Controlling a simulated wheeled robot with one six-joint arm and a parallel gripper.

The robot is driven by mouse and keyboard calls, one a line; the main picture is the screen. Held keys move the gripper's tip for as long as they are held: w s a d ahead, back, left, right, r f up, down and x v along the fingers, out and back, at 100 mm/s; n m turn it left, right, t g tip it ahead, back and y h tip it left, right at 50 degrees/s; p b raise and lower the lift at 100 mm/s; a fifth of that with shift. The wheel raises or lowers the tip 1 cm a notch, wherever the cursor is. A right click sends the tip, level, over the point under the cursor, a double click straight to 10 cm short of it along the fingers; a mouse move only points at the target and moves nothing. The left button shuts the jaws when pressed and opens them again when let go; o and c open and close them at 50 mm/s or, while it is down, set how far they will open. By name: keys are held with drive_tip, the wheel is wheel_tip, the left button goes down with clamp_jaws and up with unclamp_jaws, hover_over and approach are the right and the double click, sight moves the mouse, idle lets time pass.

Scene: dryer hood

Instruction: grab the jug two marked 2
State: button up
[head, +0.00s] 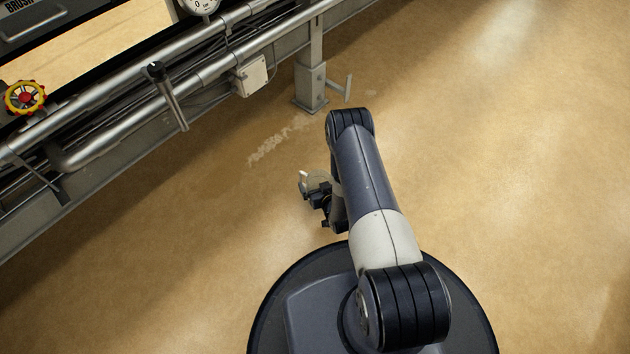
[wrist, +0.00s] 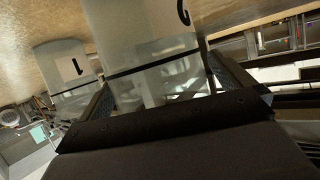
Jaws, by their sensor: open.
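In the wrist view, a clear, whitish jug (wrist: 135,30) with a dark band stands close in front of my gripper (wrist: 158,70). A dark curved mark on it is cut off by the top edge, so I cannot read it fully. The jug appears between the two open fingers; I cannot tell whether either touches it. A second jug (wrist: 65,75), marked 1, is beyond the left finger. The picture is tilted.
In the head view, a metal frame with pipes (head: 215,70) runs along the upper left. It carries a red and yellow handwheel (head: 25,97) and a grey box (head: 250,76). A support post (head: 310,85) stands on the floor. The tan floor (head: 520,180) at right is clear.

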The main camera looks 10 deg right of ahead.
drive_tip(key=c, duration=1)
drive_tip(key=shift+o, duration=0.2)
drive_tip(key=shift+r, duration=0.1)
